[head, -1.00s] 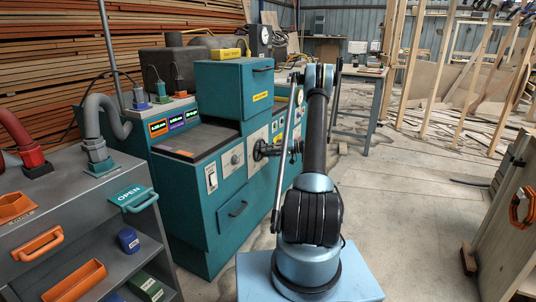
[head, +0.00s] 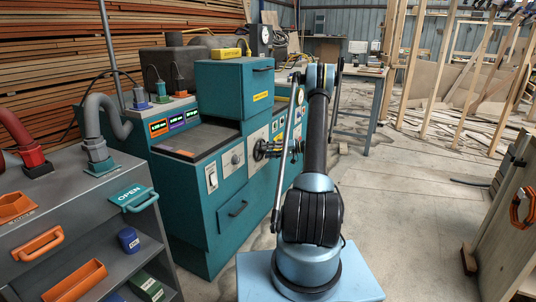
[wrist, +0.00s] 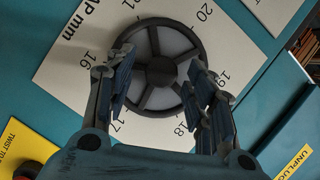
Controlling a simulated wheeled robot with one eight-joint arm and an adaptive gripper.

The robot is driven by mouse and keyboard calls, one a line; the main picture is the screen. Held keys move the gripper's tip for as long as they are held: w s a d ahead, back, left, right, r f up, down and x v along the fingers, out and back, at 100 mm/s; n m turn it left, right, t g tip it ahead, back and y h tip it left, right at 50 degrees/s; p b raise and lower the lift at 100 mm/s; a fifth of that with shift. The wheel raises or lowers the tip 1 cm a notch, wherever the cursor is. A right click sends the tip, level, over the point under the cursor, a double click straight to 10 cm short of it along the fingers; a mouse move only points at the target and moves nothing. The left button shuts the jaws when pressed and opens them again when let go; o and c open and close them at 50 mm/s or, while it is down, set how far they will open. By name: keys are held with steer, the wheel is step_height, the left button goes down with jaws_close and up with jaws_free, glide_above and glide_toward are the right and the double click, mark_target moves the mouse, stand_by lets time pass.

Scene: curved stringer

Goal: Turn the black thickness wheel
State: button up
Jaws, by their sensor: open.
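The black thickness wheel (wrist: 160,71) is a spoked handwheel on a white dial plate with numbers from 16 to 21 showing. In the head view the wheel (head: 261,150) is on the front of the teal machine, at the tip of my arm. My gripper (wrist: 162,82) is open, with one finger over the wheel's left rim and the other over its right rim. The hub shows between the fingers. I cannot tell whether the fingers touch the rim. In the head view my gripper (head: 291,147) is small and partly hidden by my arm.
The teal machine (head: 228,180) has a white switch (head: 212,179), a drawer (head: 235,209) and small lit displays (head: 176,122). A grey cabinet (head: 80,210) stands at the left. A yellow label (wrist: 23,150) is beside the dial plate.

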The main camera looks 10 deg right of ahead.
steer(key=v, duration=1.1)
steer(key=shift+d, duration=0.25)
steer(key=s+a+r+m+g+h, duration=0.1)
steer(key=s+a+r+h, duration=0.3)
steer(key=s+a+r, duration=0.45)
steer(key=s+a+r+m+g+h, duration=0.1)
steer(key=s+a+r+h, duration=0.2)
steer(key=s+a+r, duration=0.55)
steer(key=s+h, duration=0.4)
steer(key=s, duration=1.7)
steer(key=s+d+f+h, duration=0.2)
steer(key=s+f, duration=0.1)
steer(key=s, duration=0.4)
steer(key=s+d+f+h, duration=0.2)
steer(key=s+d+f, duration=0.1)
steer(key=s, duration=0.5)
steer(key=shift+s+f, duration=0.2)
steer(key=shift+f, duration=0.15)
steer(key=shift+s+d+f, duration=0.35)
steer(key=shift+s+f, duration=0.05)
steer(key=shift+c, duration=0.3)
